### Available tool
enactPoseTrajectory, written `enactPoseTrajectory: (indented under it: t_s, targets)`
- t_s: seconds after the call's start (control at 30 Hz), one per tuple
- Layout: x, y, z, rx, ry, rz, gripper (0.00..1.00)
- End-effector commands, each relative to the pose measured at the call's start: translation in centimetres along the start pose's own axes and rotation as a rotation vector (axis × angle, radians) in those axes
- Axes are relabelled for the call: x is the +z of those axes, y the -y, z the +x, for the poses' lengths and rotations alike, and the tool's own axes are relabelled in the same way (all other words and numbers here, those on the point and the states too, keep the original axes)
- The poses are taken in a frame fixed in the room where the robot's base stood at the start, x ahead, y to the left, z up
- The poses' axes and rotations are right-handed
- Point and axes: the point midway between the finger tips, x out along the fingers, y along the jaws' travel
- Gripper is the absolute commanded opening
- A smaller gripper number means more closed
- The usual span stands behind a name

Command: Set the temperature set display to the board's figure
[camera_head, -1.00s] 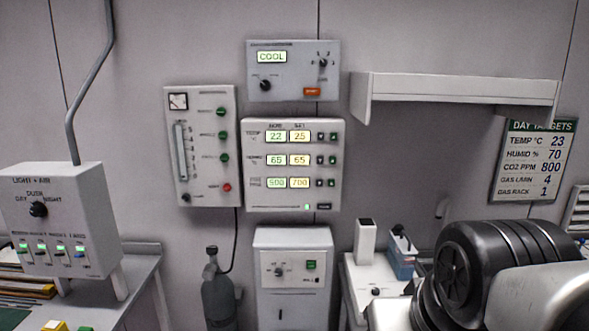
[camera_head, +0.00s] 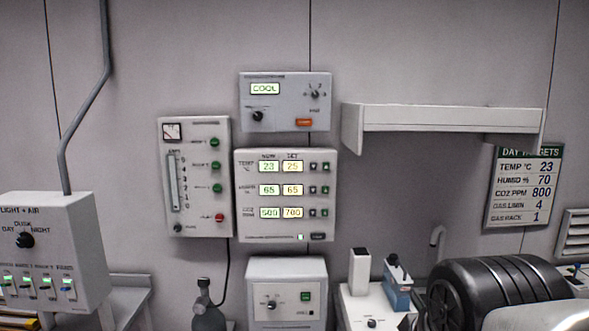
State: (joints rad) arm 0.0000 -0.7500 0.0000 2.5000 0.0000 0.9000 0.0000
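The climate panel (camera_head: 286,228) hangs on the wall in the middle of the view, with rows for temperature, humidity and CO2. The temperature set display (camera_head: 293,167) is yellow and appears to read 25. The green current-temperature display (camera_head: 268,167) beside it reads 23. Two small buttons, one dark (camera_head: 313,167) and one green (camera_head: 325,167), sit to the right of the set display. The day targets board (camera_head: 519,217) on the right wall gives TEMP °C 23. My gripper is not in view; a dark ribbed part of my arm fills the lower right.
A box reading COOL (camera_head: 285,118) hangs above the panel, and a gauge panel (camera_head: 195,222) on its left. An empty wall shelf (camera_head: 440,120) juts out to the right. A light and air box (camera_head: 70,225) stands at left. A cabinet (camera_head: 287,270) is below the panel.

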Motion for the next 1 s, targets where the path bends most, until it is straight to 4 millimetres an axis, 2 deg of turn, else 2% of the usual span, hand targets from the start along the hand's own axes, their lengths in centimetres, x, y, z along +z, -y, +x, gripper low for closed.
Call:
enactPoseTrajectory:
  t_s: [0.07,0.27,1.0]
  targets:
    - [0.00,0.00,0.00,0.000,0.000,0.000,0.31]
    - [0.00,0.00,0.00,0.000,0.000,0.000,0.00]
    - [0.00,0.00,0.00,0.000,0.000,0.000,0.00]
